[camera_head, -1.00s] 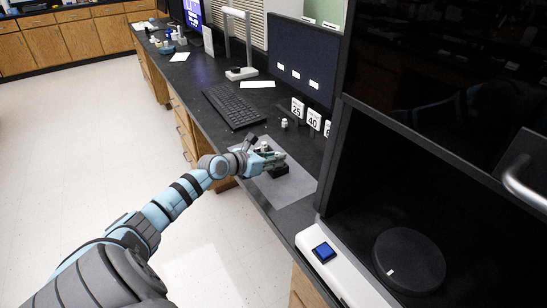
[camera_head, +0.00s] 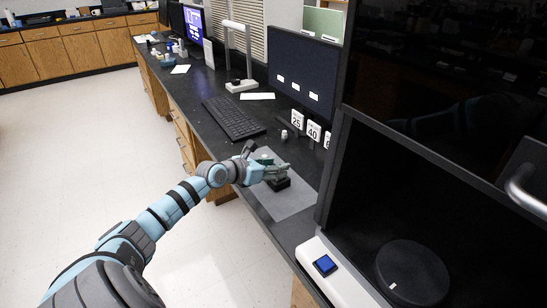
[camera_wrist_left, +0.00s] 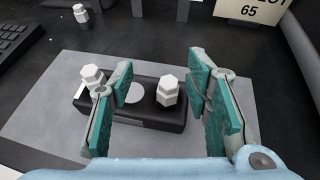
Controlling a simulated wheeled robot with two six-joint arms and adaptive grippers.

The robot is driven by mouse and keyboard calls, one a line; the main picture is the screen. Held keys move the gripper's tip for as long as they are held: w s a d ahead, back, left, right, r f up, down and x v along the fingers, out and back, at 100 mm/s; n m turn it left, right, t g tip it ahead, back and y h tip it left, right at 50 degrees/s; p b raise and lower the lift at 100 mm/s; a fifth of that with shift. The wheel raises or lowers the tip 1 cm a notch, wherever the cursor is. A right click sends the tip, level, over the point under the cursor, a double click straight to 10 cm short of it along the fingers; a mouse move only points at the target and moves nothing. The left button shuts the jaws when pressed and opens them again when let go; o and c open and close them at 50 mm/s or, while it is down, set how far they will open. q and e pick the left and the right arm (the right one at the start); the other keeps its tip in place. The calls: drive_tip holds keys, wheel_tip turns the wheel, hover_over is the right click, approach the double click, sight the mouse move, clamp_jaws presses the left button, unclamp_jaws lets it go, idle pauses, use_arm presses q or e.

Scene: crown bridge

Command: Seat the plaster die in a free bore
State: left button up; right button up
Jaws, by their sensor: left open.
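A black block (camera_wrist_left: 150,120) lies on the grey mat; it also shows in the head view (camera_head: 280,184). One white faceted plaster die (camera_wrist_left: 168,91) stands upright on its right part. A second white die (camera_wrist_left: 92,76) stands at its left end, partly behind a finger. A pale round spot (camera_wrist_left: 134,92) lies between them; I cannot tell if it is a bore.
The grey mat (camera_head: 293,205) has free room in front of the block. Number cards (camera_head: 313,131) stand behind, and a keyboard (camera_head: 233,117) lies to the left. A large dark cabinet with a blue button (camera_head: 325,264) on its base stands at right.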

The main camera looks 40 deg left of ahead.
use_arm(q)
wheel_tip(320, 180, up, 8)
idle(0.6)
